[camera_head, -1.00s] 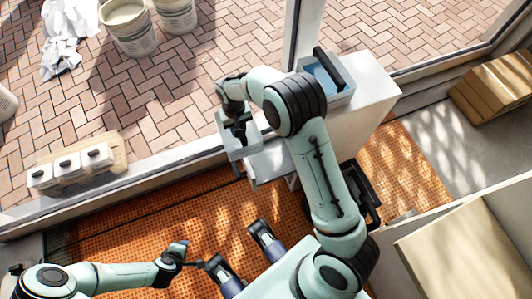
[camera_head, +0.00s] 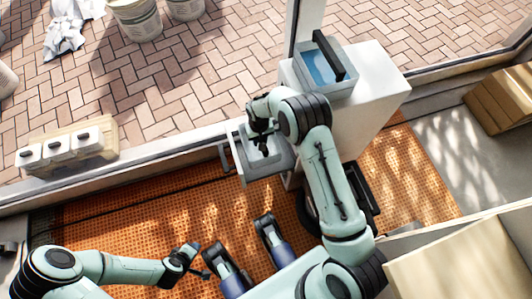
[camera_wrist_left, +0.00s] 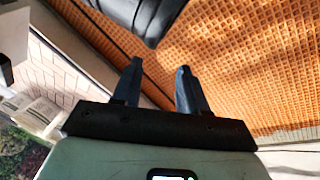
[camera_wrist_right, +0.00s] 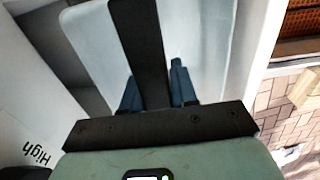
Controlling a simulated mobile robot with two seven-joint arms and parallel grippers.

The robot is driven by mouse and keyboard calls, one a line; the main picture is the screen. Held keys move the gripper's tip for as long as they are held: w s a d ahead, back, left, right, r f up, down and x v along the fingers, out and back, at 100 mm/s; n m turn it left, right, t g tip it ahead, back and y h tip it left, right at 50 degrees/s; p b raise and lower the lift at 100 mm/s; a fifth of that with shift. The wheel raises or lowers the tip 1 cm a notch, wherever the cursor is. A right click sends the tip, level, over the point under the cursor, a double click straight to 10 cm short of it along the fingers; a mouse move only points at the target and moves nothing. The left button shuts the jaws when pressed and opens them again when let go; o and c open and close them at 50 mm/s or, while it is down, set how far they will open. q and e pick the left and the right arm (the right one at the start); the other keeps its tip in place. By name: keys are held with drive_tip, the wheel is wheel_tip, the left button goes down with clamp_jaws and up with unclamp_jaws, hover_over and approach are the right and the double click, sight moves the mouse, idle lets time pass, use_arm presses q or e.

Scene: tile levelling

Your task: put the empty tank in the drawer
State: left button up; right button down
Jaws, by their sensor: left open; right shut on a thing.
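The empty tank (camera_wrist_right: 205,35) is a pale grey box with a black bar handle. My right gripper (camera_head: 262,142) is shut on this handle, as the right wrist view (camera_wrist_right: 156,92) also shows. The tank is over the open drawer (camera_head: 240,163) of the white cabinet, within its outline as seen from the head. I cannot tell whether it touches the drawer floor; the gripper and forearm hide part of it. My left gripper (camera_head: 198,268) is open and empty, low over the orange mat; its spread fingers show in the left wrist view (camera_wrist_left: 160,85).
The white cabinet (camera_head: 375,105) carries another tank (camera_head: 318,68) with blue water and a black handle. Three white containers (camera_head: 58,148) stand on a wooden tray by the window ledge. Buckets (camera_head: 138,18) stand on the brick paving. The orange mat (camera_head: 130,222) is mostly clear.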

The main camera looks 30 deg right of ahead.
wheel_tip(320, 180, down, 5)
drive_tip(key=shift+b, duration=0.6)
wheel_tip(320, 180, down, 4)
drive_tip(key=shift+r+b, duration=0.1)
drive_tip(key=shift+b, duration=0.45)
use_arm(q)
drive_tip(key=shift+g, duration=0.5)
drive_tip(key=f, duration=0.1)
drive_tip(key=s+f, duration=0.1)
drive_tip(key=s+a+f, duration=0.1)
drive_tip(key=f, duration=0.1)
drive_tip(key=shift+a, duration=0.1)
use_arm(e)
drive_tip(key=c, duration=0.9)
unclamp_jaws()
drive_tip(key=shift+f, duration=0.2)
use_arm(q)
drive_tip(key=shift+s+f, duration=0.15)
